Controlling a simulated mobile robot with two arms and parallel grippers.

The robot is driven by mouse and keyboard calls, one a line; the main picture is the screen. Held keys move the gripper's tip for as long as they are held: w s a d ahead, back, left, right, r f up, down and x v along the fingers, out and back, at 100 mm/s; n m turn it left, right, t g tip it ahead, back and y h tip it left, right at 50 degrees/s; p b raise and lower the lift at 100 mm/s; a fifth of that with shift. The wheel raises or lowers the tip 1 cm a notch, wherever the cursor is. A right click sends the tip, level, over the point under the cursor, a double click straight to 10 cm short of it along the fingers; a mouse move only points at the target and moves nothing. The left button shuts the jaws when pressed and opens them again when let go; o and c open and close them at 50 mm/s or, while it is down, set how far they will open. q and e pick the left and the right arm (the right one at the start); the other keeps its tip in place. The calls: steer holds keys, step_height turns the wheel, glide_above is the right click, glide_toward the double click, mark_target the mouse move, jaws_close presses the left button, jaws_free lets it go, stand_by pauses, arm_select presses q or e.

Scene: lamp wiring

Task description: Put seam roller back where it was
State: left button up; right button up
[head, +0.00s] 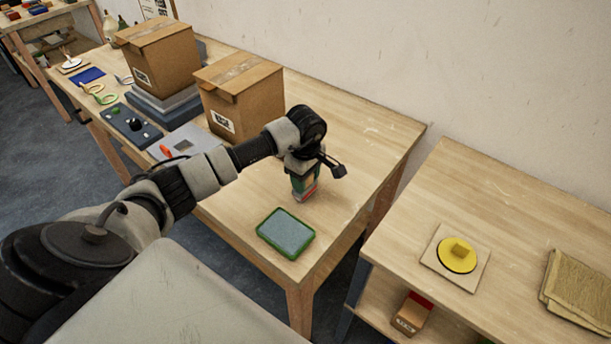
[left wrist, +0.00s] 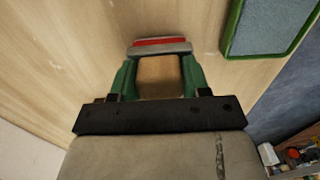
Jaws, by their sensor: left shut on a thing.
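My left gripper (head: 303,178) is shut on a tool with a brown block-like body and a red and grey end, which I take to be the seam roller (head: 308,194). In the left wrist view the brown body (left wrist: 160,76) sits between two green finger-like sides, with the red and grey end pointing away from the wrist. The tool is over the right part of the long wooden table (head: 355,150); whether it touches the wood I cannot tell. A green-rimmed tray with a grey-blue inside (head: 286,233) lies just in front of it. My right gripper is not in view.
Two cardboard boxes (head: 240,98) (head: 157,60) stand behind and left of my arm. Flat grey and blue plates (head: 130,124) lie near them. A second table (head: 500,215) at right holds a yellow disc (head: 457,254) and folded cloth (head: 582,290). The table right of the tool is clear.

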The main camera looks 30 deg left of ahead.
arm_select(q)
steer(key=o, duration=1)
steer(key=shift+c, duration=0.2)
step_height(320, 180, up, 11)
steer(key=b, duration=0.2)
steer(key=shift+r+b, duration=0.1)
steer(key=shift+b, duration=0.2)
steer(key=shift+r, duration=0.55)
